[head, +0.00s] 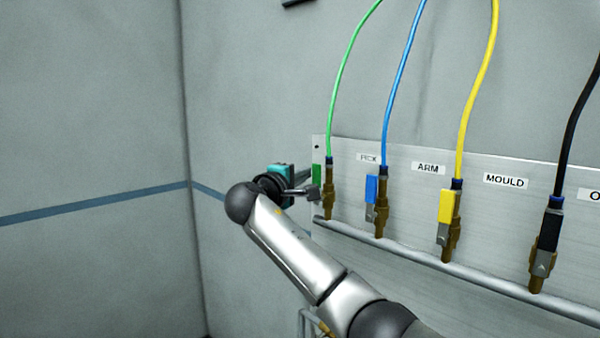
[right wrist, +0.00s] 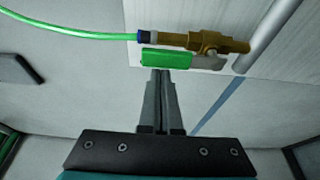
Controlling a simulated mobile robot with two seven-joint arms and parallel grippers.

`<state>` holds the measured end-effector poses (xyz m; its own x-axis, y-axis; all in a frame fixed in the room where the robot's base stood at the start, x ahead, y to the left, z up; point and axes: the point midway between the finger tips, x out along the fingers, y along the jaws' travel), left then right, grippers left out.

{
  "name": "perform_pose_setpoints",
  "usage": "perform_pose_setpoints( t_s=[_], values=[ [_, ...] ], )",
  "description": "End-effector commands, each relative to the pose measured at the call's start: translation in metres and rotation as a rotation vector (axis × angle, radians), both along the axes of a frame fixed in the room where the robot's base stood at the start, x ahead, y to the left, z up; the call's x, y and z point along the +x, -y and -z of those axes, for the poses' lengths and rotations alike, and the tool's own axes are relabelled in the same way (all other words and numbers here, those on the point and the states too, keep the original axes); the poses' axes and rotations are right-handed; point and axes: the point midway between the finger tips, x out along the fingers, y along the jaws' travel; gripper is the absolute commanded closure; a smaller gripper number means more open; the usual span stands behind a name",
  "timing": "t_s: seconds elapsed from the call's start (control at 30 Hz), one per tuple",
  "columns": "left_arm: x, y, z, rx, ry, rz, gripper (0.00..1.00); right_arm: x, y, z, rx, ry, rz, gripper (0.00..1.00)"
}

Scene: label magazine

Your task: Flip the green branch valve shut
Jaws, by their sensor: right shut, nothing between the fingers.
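The green branch valve has a brass body (head: 328,201) under the green hose, at the left end of the panel. Its green handle (head: 316,174) points up, alongside the body. In the right wrist view the green handle (right wrist: 166,58) lies parallel to the brass body (right wrist: 205,42). My right gripper (head: 306,175) is at the handle's left side, partly hidden by my own wrist. In the right wrist view its fingers (right wrist: 160,74) are together and empty, with the tips at the handle's edge. I cannot tell whether they touch it. My left gripper is not in view.
To the right stand similar valves with blue (head: 371,189), yellow (head: 446,206) and black (head: 549,231) handles, each with its hose. A grey rail (head: 420,258) runs along the panel's lower edge. Left of the panel is open room before the wall.

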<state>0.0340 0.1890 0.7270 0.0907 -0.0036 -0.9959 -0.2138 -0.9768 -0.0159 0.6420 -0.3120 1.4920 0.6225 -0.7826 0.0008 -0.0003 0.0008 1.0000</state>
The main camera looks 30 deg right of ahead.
Motion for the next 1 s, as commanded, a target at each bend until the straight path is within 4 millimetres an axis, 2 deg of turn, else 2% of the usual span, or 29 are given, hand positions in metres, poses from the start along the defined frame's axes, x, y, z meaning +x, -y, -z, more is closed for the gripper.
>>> perform_pose_setpoints(
  t_s=[0.4,1.0],
  values=[
    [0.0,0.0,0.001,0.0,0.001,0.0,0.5,-0.001,0.0,0.001,0.002,0.002,0.0,1.0],
    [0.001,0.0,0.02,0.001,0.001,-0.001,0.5,-0.007,0.002,0.0,0.036,0.098,0.0,1.0]
  ],
)
